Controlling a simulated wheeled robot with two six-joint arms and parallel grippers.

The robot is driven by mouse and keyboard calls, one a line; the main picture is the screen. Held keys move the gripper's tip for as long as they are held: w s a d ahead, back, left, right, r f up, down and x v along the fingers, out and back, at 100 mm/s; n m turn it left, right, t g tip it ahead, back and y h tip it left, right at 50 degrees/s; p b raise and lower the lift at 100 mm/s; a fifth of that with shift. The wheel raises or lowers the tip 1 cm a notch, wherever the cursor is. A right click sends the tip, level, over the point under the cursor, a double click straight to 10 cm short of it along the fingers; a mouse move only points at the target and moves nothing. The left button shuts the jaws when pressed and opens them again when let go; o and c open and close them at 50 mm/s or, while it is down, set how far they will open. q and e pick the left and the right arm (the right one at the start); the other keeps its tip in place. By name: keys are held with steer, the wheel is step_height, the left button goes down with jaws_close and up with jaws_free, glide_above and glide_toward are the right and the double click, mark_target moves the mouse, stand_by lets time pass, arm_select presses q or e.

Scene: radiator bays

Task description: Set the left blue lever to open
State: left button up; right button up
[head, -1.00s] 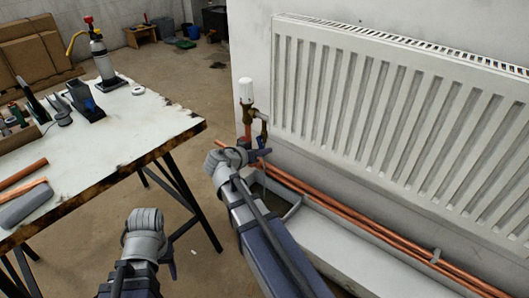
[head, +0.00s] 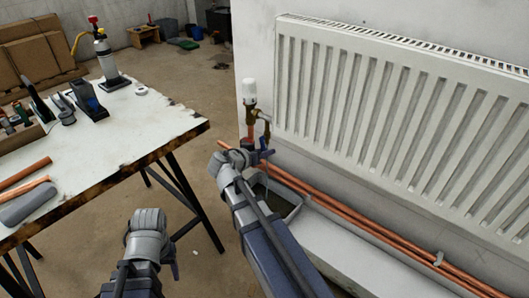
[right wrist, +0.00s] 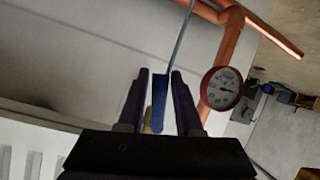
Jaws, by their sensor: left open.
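A blue lever (right wrist: 158,105) stands between the two dark fingers of my right gripper (right wrist: 160,92) in the right wrist view. Narrow gaps show on both sides of it, so the gripper is open around it, not clamped. My left gripper (head: 172,264) hangs open and empty at lower left, apart from everything. No second blue lever can be made out.
A white radiator (head: 400,120) fills the right. Copper pipes (head: 350,215) run above a pale trough (head: 345,245) along the wall. A red-rimmed gauge (right wrist: 222,88) sits close beside my right fingers. A workbench (head: 110,130) with tools stands left; floor between is open.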

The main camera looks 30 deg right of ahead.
steer(key=shift+r, duration=0.1)
arm_select(q)
steer(key=shift+r+p, duration=1.6)
arm_select(e)
steer(key=v, duration=0.7)
steer(key=shift+s+a, duration=0.2)
steer(key=shift+a, duration=0.15)
steer(key=shift+r, duration=0.1)
arm_select(q)
step_height(320, 180, up, 25)
steer(key=p, duration=2.5)
steer(key=shift+r, duration=0.2)
arm_select(e)
steer(key=s+a+r+n+g+y, duration=0.3)
steer(key=s+a+r+n+y, duration=0.2)
steer(key=s+a, duration=0.3)
steer(key=s+a+r+n+g+y, duration=0.3)
steer(key=s+a+r+n+y, duration=0.2)
steer(key=a, duration=0.9)
steer(key=s+r+n, duration=0.2)
steer(key=s+n, duration=0.1)
steer(key=shift+s+r, duration=0.25)
steer(key=shift+r, duration=0.1)
steer(key=shift+a, duration=0.15)
